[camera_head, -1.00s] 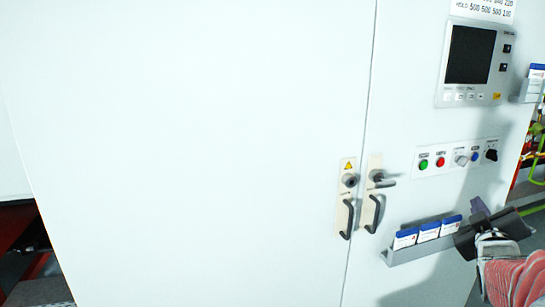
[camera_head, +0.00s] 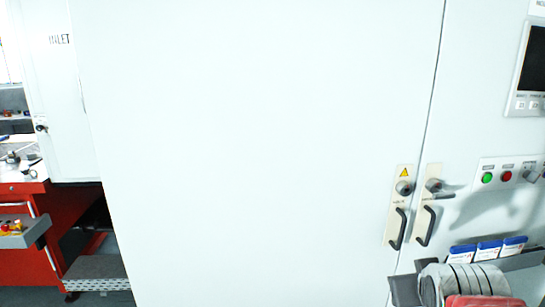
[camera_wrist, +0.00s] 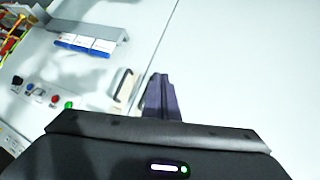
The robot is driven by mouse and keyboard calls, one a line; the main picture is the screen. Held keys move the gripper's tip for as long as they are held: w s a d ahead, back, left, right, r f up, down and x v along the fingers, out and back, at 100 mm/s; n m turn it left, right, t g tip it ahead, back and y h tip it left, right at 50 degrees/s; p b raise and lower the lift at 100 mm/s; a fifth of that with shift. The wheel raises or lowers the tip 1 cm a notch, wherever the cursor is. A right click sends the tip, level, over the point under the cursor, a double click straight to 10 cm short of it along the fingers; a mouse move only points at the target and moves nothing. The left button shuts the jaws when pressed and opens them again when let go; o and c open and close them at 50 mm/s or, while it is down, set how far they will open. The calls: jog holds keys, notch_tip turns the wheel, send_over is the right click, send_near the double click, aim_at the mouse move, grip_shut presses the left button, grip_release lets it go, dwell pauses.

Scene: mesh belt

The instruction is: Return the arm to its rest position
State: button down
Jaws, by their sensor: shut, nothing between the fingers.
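My gripper (camera_wrist: 161,95) shows in the wrist view as dark purple fingers closed together with nothing between them. It is in front of the pale cabinet (camera_head: 260,150), near one of the door handles (camera_wrist: 127,84). In the head view my arm is at the lower right, in front of the cabinet and below the door handles (camera_head: 397,229). The fingertips cannot be made out there. Whether the gripper touches the cabinet cannot be told.
A shelf with several blue-and-white boxes (camera_head: 488,249) is just beside my arm. A green button (camera_head: 487,178) and a red button (camera_head: 506,176) are above it. At left are a red workbench (camera_head: 25,265) with an open drawer (camera_head: 22,232) and a grey step (camera_head: 95,268).

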jog(key=s+a+f+g+y, duration=0.1)
jog(key=s+a+f+g, duration=0.1)
jog(key=s+a, duration=0.3)
jog(key=s+a+f+g+y, duration=0.1)
jog(key=s+a+f+y, duration=0.1)
jog(key=s+a, duration=0.4)
jog(key=a+f, duration=0.1)
jog(key=a, duration=0.2)
jog(key=shift+s+n+g+y, duration=0.25)
jog(key=shift+n+g+y, duration=0.05)
jog(key=shift+g, duration=0.1)
